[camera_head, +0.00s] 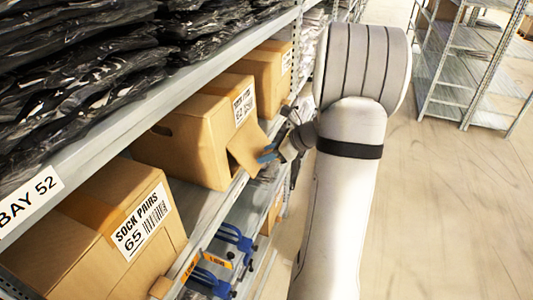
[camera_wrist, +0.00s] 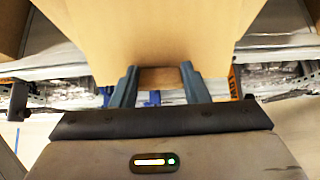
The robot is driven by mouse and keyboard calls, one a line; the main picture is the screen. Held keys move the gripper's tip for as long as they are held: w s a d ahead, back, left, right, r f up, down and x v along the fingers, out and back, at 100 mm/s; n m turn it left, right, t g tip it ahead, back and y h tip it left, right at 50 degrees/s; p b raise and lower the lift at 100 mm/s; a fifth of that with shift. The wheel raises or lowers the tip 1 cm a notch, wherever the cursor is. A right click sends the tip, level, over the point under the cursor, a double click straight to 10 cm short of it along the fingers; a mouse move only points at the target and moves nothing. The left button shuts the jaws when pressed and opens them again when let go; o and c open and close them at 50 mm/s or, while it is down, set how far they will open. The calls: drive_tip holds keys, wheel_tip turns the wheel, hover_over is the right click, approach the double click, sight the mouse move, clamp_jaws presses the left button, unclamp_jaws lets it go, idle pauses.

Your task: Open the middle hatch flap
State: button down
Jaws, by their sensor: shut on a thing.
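The middle cardboard box (camera_head: 190,135) sits on the shelf between two other boxes. Its flap (camera_head: 246,152) stands out at a slant from the box front, towards the aisle. My gripper (camera_head: 268,156) is at the flap's outer edge, shut on it. In the wrist view the two blue-grey fingers of my gripper (camera_wrist: 158,72) are on either side of a strip of tan cardboard, below a broad cardboard face (camera_wrist: 150,30). The inside of the box is hidden in both views.
The aisle floor (camera_head: 450,220) at right is clear.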

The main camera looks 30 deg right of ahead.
drive_tip(key=c, duration=0.8)
unclamp_jaws()
drive_tip(key=b+v, duration=0.1)
drive_tip(key=v, duration=0.7)
drive_tip(key=shift+w, duration=0.1)
